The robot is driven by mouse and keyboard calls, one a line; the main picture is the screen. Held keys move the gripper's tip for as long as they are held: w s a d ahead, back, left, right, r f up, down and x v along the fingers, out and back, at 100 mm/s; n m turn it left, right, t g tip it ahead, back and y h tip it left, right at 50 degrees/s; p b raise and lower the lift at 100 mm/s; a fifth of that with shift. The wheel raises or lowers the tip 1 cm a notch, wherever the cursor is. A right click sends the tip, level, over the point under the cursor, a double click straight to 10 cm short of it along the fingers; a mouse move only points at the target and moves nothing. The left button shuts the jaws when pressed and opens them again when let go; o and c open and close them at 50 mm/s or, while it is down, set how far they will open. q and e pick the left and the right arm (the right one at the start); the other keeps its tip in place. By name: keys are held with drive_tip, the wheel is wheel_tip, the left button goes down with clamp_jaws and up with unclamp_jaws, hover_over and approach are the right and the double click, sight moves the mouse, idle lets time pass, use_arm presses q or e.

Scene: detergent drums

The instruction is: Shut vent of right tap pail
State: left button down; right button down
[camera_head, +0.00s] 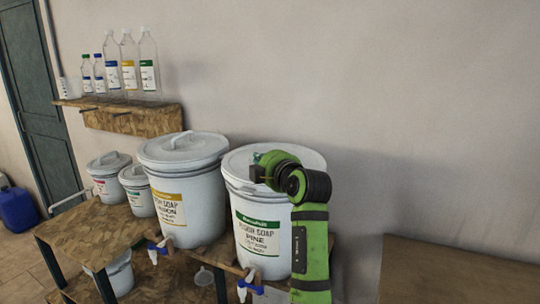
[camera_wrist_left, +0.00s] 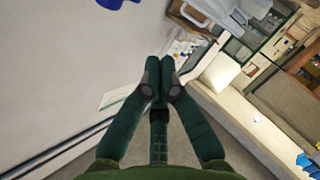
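The right tap pail (camera_head: 263,232) is a white drum with a green "PINE" label and a blue-handled tap (camera_head: 249,283) low on its front. Its pale lid (camera_head: 303,158) is partly covered by my green left arm, which is bent over it. A small teal-green piece shows on the lid beside my wrist; I cannot tell whether it is the vent or a finger. In the left wrist view the fingers of my left gripper (camera_wrist_left: 160,80) are together at the tips, with nothing visible between them. The vent is not clearly visible. My right gripper is out of view.
The left tap pail (camera_head: 183,205), with a yellow label and handled lid, stands close beside it. Smaller pails (camera_head: 108,178) stand further left. A wooden wall shelf (camera_head: 133,117) holds several bottles. A brown surface (camera_head: 450,272) lies at right; the wall above is clear.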

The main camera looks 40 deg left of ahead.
use_arm(q)
drive_tip(key=shift+w+a+r+p, duration=0.1)
drive_tip(key=shift+w+a+p, duration=0.1)
drive_tip(key=shift+a, duration=0.3)
drive_tip(key=shift+w+a+p, duration=0.15)
drive_tip(key=shift+a, duration=0.3)
drive_tip(key=shift+w+d+f+p, duration=0.2)
drive_tip(key=shift+w+f+p, duration=0.05)
drive_tip(key=shift+w+f, duration=0.25)
drive_tip(key=shift+w+d+f+p, duration=0.2)
drive_tip(key=shift+w+f, duration=0.15)
drive_tip(key=shift+w, duration=0.25)
drive_tip(key=shift+w+d+f, duration=0.2)
drive_tip(key=shift+w+f, duration=0.25)
drive_tip(key=shift+w, duration=0.1)
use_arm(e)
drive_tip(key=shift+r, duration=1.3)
